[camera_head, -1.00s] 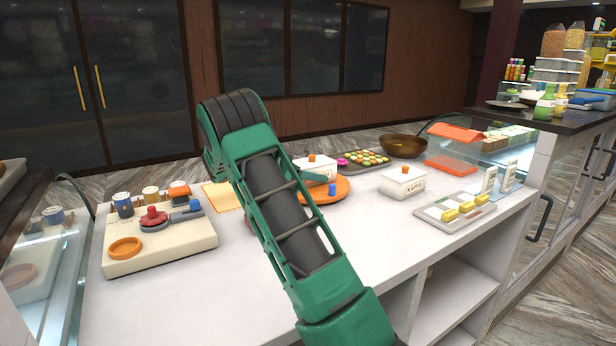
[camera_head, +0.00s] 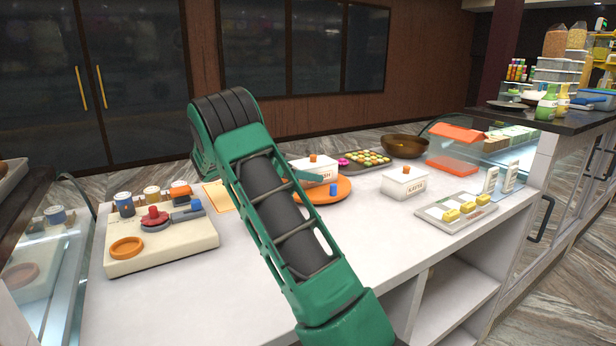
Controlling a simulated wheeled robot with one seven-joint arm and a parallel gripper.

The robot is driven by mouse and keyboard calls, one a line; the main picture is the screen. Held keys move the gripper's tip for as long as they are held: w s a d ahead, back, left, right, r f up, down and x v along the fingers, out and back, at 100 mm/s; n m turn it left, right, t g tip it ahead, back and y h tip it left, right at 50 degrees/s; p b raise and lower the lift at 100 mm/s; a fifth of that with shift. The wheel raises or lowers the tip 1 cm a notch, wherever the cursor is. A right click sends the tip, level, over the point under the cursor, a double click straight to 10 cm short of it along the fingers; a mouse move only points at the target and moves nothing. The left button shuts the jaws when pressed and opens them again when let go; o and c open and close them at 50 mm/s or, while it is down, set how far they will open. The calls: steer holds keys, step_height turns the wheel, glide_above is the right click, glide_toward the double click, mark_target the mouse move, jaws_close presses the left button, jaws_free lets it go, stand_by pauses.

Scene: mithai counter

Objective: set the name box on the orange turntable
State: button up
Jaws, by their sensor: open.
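A white lidded box with an orange knob (camera_head: 316,168) is on the orange turntable (camera_head: 335,197), towards its back left, with a partly visible name label. A second white box with an orange knob and a name label (camera_head: 405,182) stands on the counter to the right of the turntable. A small blue piece (camera_head: 333,190) is at the turntable's front. My gripper (camera_head: 312,177) shows only as a teal tip in front of the first box; the rest is hidden behind my green arm. It is open; contact with the box cannot be told.
A cream board with an orange ring (camera_head: 112,257) is at the counter's left. A sweets tray (camera_head: 363,159), a brown bowl (camera_head: 404,146) and an orange-lidded case (camera_head: 455,148) are behind. A tray with yellow pieces (camera_head: 441,214) is at right. The front middle counter is clear.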

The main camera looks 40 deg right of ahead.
steer(key=v, duration=0.8)
steer(key=shift+w+a+r, duration=0.1)
steer(key=shift+a+r, duration=0.05)
steer(key=shift+a, duration=0.1)
